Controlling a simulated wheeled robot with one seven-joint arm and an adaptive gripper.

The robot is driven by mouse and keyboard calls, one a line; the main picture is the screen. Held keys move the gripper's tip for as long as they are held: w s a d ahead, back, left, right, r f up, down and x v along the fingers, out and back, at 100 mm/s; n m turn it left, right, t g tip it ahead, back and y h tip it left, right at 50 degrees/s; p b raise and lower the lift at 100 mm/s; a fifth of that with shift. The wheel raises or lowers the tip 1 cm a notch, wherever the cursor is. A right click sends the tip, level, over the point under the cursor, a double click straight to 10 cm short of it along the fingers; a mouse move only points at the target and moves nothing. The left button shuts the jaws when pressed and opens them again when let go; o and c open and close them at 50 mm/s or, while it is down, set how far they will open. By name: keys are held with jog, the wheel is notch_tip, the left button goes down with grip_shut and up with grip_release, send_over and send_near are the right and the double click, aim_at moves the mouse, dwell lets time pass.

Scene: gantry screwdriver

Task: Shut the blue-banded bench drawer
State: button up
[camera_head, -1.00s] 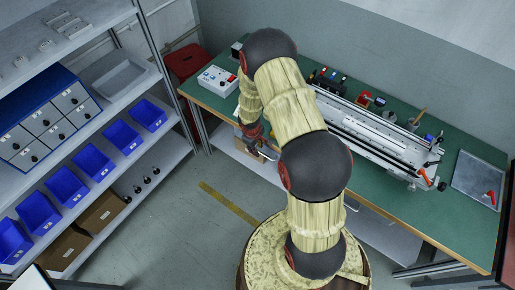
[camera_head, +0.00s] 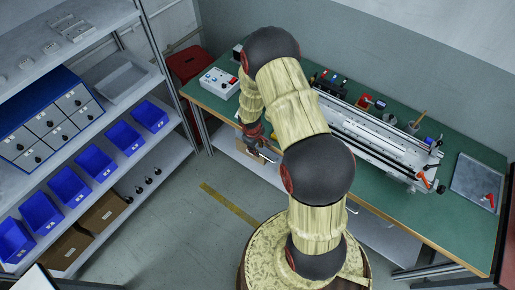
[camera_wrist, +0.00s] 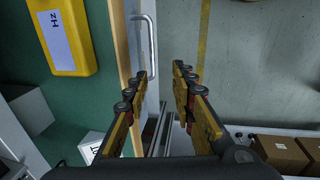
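The workbench (camera_head: 215,106) has a green top and a wooden front edge. Below that edge, a pale drawer front (camera_head: 240,150) shows in the head view, partly behind my gripper (camera_head: 262,153). I cannot make out a blue band on it. In the wrist view, a silver bar handle (camera_wrist: 150,35) on a pale front panel (camera_wrist: 120,40) lies beyond my gripper (camera_wrist: 163,80). The two fingers are apart with nothing visible between them, and the left finger is close to the wooden edge. I cannot tell whether it touches. How far the drawer stands out is unclear.
A control box (camera_head: 220,82) and a long metal jig (camera_head: 370,140) stand on the bench. A shelf with blue bins (camera_head: 97,163) and cardboard boxes (camera_head: 103,212) is at the left. Grey floor (camera_head: 170,225) with a yellow line lies between them.

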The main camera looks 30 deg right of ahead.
notch_tip(320, 180, up, 12)
jog(key=a, duration=0.2)
jog(key=shift+s+f, duration=0.2)
jog(key=shift+s, duration=0.15)
jog(key=shift+s, duration=0.1)
